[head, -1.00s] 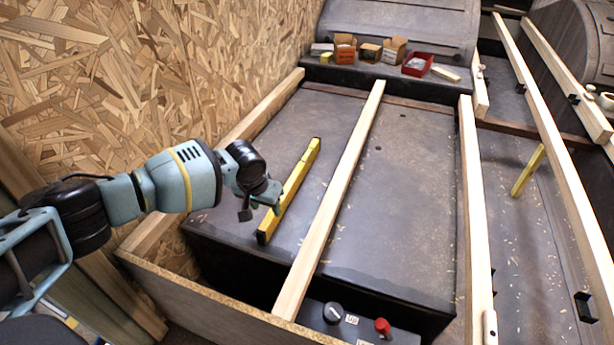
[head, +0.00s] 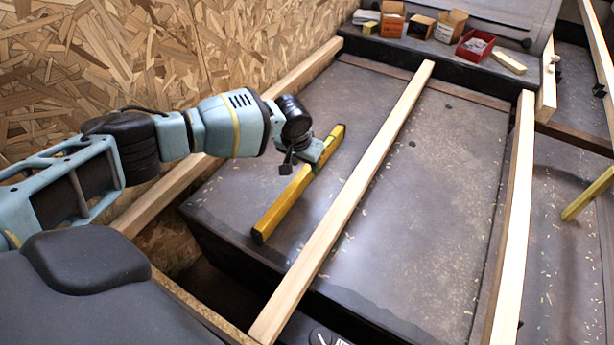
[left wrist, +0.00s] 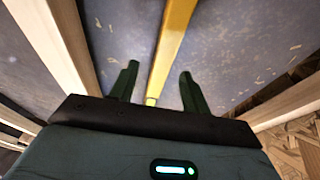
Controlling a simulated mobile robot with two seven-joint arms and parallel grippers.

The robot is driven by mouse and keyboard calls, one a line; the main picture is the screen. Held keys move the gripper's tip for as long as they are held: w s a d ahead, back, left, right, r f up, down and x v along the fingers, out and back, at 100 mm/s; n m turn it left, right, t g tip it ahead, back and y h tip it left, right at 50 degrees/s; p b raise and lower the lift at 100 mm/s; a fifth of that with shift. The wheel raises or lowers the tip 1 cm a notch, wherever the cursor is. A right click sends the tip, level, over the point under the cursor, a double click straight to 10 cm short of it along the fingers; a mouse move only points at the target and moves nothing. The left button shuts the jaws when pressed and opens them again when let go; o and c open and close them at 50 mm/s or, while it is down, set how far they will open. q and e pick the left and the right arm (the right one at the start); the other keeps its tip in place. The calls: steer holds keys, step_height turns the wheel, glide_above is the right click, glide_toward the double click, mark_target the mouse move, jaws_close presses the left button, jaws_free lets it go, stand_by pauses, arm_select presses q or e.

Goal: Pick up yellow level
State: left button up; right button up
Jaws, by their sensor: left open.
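The yellow level (head: 283,204) lies on the dark grey wheel arch top, left of the middle wooden batten. It has dark end caps. My left gripper (head: 309,167) is over the level's far half, close above it. In the left wrist view my left gripper (left wrist: 156,86) is open, with one green finger on each side of the level (left wrist: 174,38). My right gripper is in neither view.
The middle batten (head: 350,190) runs close to the level on the right. A chipboard wall (head: 130,50) stands on the left. Several small boxes and a red bin (head: 475,46) sit at the back. Another yellow bar (head: 588,194) is at the far right.

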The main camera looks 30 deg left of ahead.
mark_target(306, 170)
arm_select(q)
steer(key=shift+w+f, duration=0.2)
steer(key=shift+f, duration=0.3)
steer(key=b+x, duration=0.3)
steer(key=x, duration=0.2)
steer(key=shift+a+b, duration=0.15)
steer(key=shift+b, duration=0.2)
steer(key=shift+c, duration=0.2)
jaws_close()
